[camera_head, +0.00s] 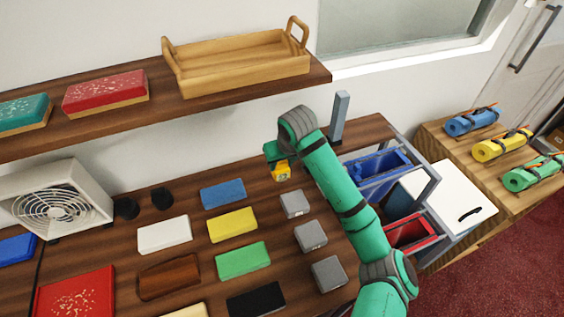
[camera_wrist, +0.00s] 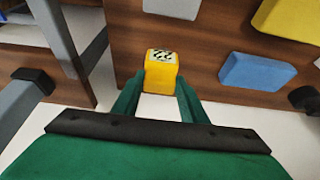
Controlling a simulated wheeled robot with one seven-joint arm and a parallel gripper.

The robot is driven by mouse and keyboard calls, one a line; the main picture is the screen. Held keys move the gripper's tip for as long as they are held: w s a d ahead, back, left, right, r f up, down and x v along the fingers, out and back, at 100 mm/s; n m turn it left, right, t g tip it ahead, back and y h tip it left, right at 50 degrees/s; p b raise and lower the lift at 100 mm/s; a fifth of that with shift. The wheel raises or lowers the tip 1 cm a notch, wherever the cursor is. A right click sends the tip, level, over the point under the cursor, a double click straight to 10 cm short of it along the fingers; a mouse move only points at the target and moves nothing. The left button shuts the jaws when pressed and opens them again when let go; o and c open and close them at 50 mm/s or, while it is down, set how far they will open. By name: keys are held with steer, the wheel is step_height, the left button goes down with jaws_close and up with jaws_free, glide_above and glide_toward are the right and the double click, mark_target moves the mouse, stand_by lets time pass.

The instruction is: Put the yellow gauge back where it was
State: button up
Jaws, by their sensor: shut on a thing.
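The yellow gauge (camera_head: 282,173) is a small yellow block held at the tip of my gripper (camera_head: 274,160), above the back part of the dark wooden counter (camera_head: 190,193). In the wrist view the gauge (camera_wrist: 161,76) sits between the two green fingers of my gripper (camera_wrist: 158,90), with a black-and-white patterned label on one face. The gripper is shut on it. The counter's edge and pale wall lie behind it there. Grey blocks (camera_head: 294,204) stand in a column to the right, nearest the gauge.
A blue block (camera_head: 223,193), yellow block (camera_head: 232,224) and green block (camera_head: 243,260) lie left of the grey ones. A grey post (camera_head: 340,117) stands at the back right. A shelf with a wooden tray (camera_head: 238,76) overhangs the counter. Blue bin (camera_head: 378,174) right.

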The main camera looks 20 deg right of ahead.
steer(key=shift+f, duration=0.15)
steer(key=o, duration=0.9)
steer(key=v, duration=1.2)
